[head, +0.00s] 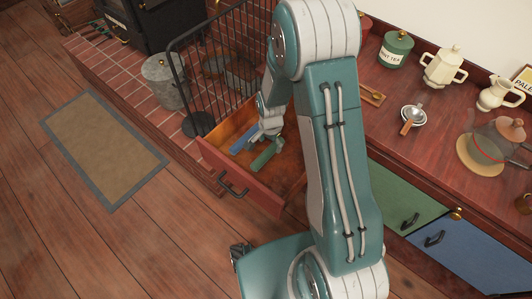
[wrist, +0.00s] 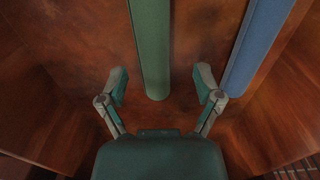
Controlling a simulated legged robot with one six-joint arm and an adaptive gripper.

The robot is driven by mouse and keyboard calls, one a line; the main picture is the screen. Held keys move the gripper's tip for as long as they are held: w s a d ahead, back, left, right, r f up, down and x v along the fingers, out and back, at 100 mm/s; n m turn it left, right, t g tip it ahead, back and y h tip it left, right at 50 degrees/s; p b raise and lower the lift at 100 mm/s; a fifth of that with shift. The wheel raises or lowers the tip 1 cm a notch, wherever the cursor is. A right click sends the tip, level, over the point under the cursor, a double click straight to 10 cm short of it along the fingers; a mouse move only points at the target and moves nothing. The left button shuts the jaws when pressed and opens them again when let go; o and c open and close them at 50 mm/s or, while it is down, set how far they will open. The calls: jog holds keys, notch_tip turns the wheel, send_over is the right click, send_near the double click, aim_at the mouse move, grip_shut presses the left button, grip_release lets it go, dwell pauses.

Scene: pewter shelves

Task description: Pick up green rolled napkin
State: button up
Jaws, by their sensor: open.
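The green rolled napkin (head: 266,154) lies in an open wooden drawer (head: 232,184). In the wrist view the green rolled napkin (wrist: 151,50) runs from the top edge down to between the fingers, its near end rounded. My gripper (wrist: 161,86) is open, with one finger on each side of the napkin's near end and gaps on both sides. In the head view my gripper (head: 264,136) reaches into the drawer, and its fingertips are too small to make out clearly.
A blue rolled napkin (wrist: 262,40) lies to the right in the wrist view, close to the right finger; it also shows in the head view (head: 243,139). The drawer's walls stand close on both sides. A black wire fire screen (head: 222,60) stands behind the drawer.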

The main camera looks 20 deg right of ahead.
aim_at(273, 146)
notch_tip(273, 146, down, 2)
jog(key=shift+d+f, duration=0.1)
jog(key=shift+f, duration=0.15)
jog(key=shift+d+f, duration=0.2)
jog(key=shift+d, duration=0.2)
jog(key=shift+a, duration=0.3)
grip_shut()
jog(key=shift+d, duration=0.1)
